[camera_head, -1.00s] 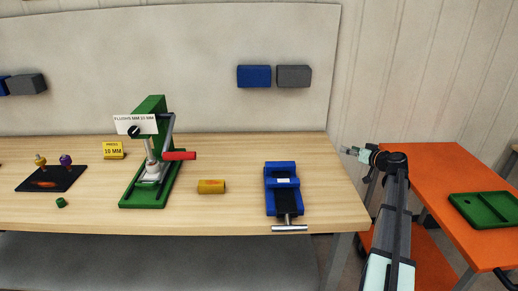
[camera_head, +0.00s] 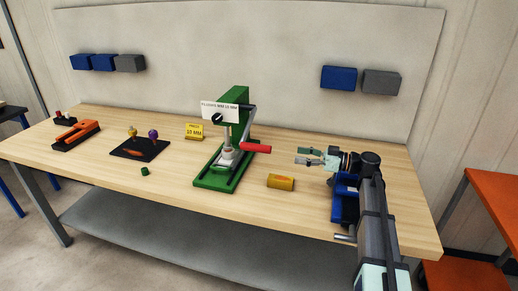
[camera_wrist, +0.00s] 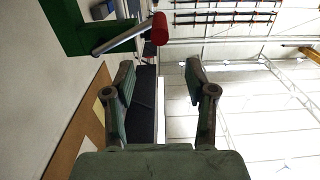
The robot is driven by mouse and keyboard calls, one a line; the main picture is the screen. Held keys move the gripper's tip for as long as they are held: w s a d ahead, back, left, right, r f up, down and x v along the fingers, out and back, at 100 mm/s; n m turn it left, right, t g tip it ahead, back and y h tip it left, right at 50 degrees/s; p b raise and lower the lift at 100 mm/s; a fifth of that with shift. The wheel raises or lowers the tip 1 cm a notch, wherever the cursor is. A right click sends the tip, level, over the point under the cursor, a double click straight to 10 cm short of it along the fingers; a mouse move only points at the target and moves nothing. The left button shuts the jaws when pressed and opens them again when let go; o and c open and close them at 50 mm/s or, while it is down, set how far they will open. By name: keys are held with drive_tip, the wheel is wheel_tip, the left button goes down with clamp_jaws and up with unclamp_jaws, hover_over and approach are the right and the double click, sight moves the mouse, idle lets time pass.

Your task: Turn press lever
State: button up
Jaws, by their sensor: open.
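The green press (camera_head: 226,150) stands upright on the wooden bench, with a white label plate at its top. Its lever is a grey bar ending in a red handle (camera_head: 256,149) that sticks out to the right. My gripper (camera_head: 304,156) is open and empty, to the right of the red handle and apart from it, pointing left. In the wrist view, the red handle (camera_wrist: 160,29) and grey lever bar (camera_wrist: 121,36) show at upper left, ahead of my open gripper (camera_wrist: 158,73) and not between its fingers.
A yellow cylinder (camera_head: 281,182) lies on the bench just right of the press base. A blue vise (camera_head: 345,203) stands partly hidden behind my arm. A dark mat (camera_head: 141,147) with small knobbed pieces and a yellow sign (camera_head: 195,131) are left of the press.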

sight(258, 148)
drive_tip(key=p+x, duration=0.5)
drive_tip(key=x, duration=1.1)
drive_tip(key=shift+a, duration=0.1)
clamp_jaws()
